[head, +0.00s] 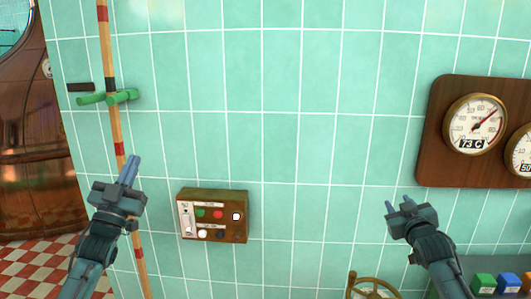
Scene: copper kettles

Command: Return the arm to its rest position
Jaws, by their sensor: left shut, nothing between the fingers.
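My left gripper (132,160) is on the left side of the head view, in front of the tiled wall. Its fingers are together, pointing up, with nothing between them. It appears beside a striped pole (119,149), just right of it in the picture; I cannot tell whether they touch. My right gripper (398,204) is at the lower right, in front of the wall. Its two fingers are apart and empty. Both arms come up from the bottom of the picture.
A wooden control box (243,229) with buttons is on the green tiled wall (300,130) between the grippers. A dial board (440,135) is at right. A copper kettle (30,150) stands at left.

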